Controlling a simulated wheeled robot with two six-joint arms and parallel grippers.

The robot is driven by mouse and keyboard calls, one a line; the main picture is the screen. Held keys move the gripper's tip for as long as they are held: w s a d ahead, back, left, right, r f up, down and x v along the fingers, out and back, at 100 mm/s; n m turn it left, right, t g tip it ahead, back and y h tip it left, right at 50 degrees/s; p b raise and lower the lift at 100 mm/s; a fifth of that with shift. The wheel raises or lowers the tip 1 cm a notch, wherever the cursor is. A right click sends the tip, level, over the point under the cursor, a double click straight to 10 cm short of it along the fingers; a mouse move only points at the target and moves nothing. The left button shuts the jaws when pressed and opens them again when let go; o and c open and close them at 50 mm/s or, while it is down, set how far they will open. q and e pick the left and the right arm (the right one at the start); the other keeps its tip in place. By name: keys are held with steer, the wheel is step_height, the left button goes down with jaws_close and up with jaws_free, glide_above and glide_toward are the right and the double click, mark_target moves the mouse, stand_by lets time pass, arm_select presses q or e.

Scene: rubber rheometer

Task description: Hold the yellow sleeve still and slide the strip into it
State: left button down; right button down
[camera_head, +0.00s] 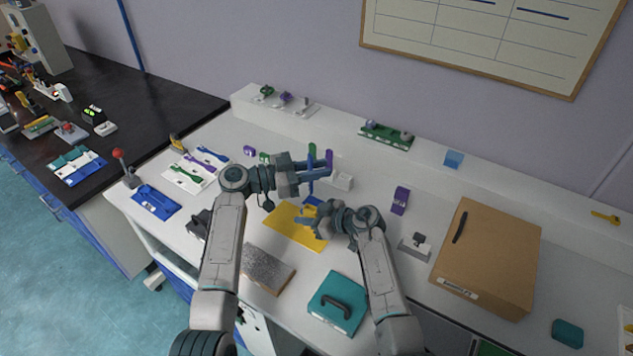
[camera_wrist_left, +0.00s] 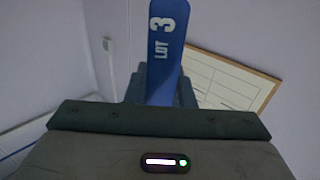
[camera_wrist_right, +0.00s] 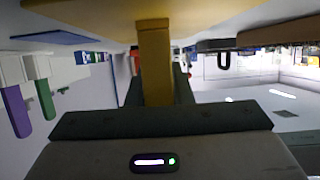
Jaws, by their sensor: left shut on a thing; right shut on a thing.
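My left gripper (camera_head: 318,172) is shut on a blue strip (camera_wrist_left: 164,50) marked "LOT 3", which stands up between its fingers in the left wrist view. My right gripper (camera_head: 304,217) is lower, above the yellow mat (camera_head: 290,232). It is shut on the yellow sleeve (camera_wrist_right: 156,60), seen between its fingers in the right wrist view. The sleeve is mostly hidden in the head view. The strip and sleeve appear apart, with the strip higher; the sleeve's mouth cannot be made out.
A white holder (camera_head: 342,182) with upright green (camera_head: 312,150) and purple (camera_head: 328,157) strips stands behind the left gripper. A grey slab (camera_head: 268,270), a teal case (camera_head: 338,303) and a cardboard box (camera_head: 490,258) lie on the bench.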

mark_target(309, 184)
arm_select(q)
steer(key=shift+f, duration=1.7)
steer(key=shift+f, duration=0.25)
steer(key=shift+f, duration=0.35)
steer(key=c, duration=1.3)
jaws_free()
steer(key=shift+o, duration=0.2)
steer(key=shift+r, duration=0.1)
steer(key=shift+s+a+r, duration=0.1)
steer(key=shift+a+r, duration=0.2)
steer(key=shift+r, duration=0.2)
steer(key=v, duration=1.1)
steer(key=shift+a, duration=0.2)
